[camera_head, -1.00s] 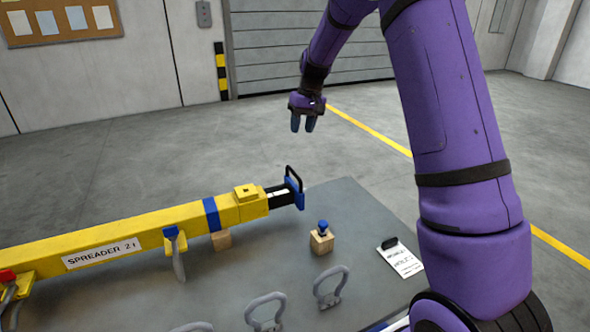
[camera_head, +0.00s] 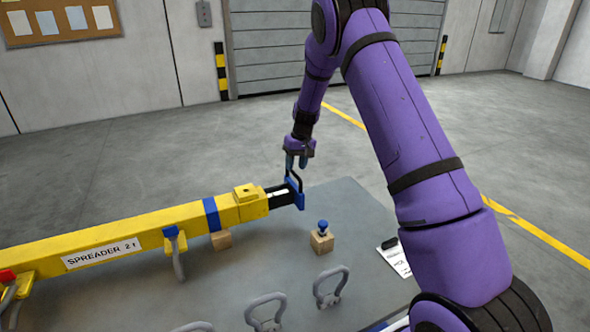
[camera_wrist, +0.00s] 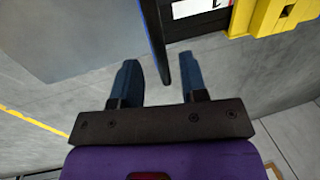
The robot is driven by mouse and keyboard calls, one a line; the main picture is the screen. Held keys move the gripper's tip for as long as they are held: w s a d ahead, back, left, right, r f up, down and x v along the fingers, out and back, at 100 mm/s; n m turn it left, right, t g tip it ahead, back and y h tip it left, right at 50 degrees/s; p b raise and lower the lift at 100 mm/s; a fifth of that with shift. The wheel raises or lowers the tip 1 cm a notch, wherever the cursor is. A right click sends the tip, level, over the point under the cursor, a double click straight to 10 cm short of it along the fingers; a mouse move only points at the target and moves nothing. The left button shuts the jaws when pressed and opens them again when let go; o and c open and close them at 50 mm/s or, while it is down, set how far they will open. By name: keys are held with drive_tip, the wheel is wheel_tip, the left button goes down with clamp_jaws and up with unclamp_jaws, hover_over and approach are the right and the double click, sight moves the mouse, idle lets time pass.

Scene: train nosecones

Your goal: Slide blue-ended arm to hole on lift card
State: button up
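The yellow spreader beam (camera_head: 150,232) lies on the grey table, with a dark inner arm (camera_head: 279,195) sticking out of its right end. The arm ends in a blue plate (camera_head: 296,196) with an upright black handle (camera_head: 299,182). My gripper (camera_head: 296,163) points down at the top of the handle. In the wrist view the fingers (camera_wrist: 159,62) are open, and the dark handle (camera_wrist: 160,50) shows between them with gaps at both sides. A white label (camera_wrist: 195,8) shows on the inner arm. The white lift card (camera_head: 397,260) is partly hidden behind my arm; its text is unreadable.
A blue-topped pin (camera_head: 322,226) stands in a wooden block (camera_head: 321,243) right of the beam. Grey shackles (camera_head: 331,286) stand near the front. The table's back right (camera_head: 345,200) is clear.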

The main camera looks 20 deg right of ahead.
drive_tip(key=shift+a+f, duration=0.2)
drive_tip(key=shift+f, duration=0.8)
clamp_jaws()
drive_tip(key=d, duration=0.8)
unclamp_jaws()
drive_tip(key=shift+r, duration=0.1)
wheel_tip(320, 180, up, 10)
drive_tip(key=d, duration=0.2)
drive_tip(key=shift+r, duration=0.25)
